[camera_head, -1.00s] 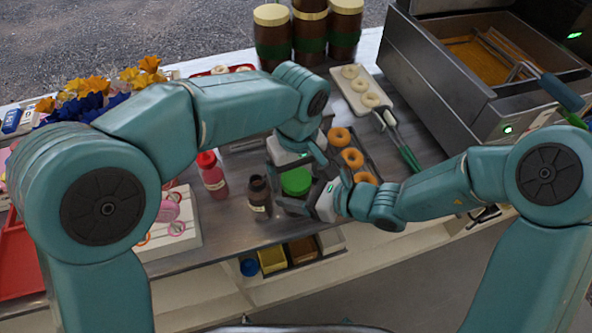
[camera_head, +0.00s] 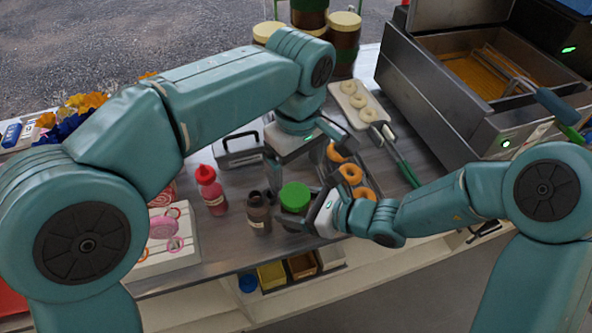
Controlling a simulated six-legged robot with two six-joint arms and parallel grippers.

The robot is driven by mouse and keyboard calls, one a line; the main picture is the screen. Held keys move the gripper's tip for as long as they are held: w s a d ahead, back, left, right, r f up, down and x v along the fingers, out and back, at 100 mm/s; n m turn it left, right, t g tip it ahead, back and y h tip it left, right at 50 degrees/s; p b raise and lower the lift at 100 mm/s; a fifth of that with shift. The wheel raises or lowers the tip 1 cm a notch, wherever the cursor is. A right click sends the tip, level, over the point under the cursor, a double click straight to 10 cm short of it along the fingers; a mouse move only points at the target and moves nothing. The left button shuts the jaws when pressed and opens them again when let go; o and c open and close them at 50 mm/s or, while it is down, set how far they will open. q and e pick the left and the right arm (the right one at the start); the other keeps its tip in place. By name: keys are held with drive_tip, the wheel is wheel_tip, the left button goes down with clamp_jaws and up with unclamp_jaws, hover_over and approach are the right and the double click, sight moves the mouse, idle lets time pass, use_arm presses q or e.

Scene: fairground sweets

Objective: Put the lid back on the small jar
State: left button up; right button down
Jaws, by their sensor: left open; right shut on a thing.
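The small jar (camera_head: 291,218) stands on the metal counter, with the round green lid (camera_head: 294,195) over its top. The lid looks level, but I cannot tell how firmly it sits. My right gripper (camera_head: 308,207) comes in from the right and is shut on the jar, partly hiding its side. My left gripper (camera_head: 299,165) is open and empty, above and behind the lid, with its fingers spread and apart from it.
A dark brown bottle (camera_head: 258,214) stands just left of the jar, and a red-capped bottle (camera_head: 213,194) is further left. Doughnuts (camera_head: 350,173) lie on a tray behind my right gripper. The fryer (camera_head: 440,95) is at the back right. Open bins (camera_head: 271,275) sit below the counter edge.

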sight(296, 194)
idle(0.3)
use_arm(q)
drive_tip(key=shift+a+f, duration=0.1)
drive_tip(key=shift+f, duration=3.8)
drive_tip(key=c, duration=1.1)
drive_tip(key=m, duration=0.3)
drive_tip(key=shift+c, duration=0.2)
drive_tip(key=o, duration=1.2)
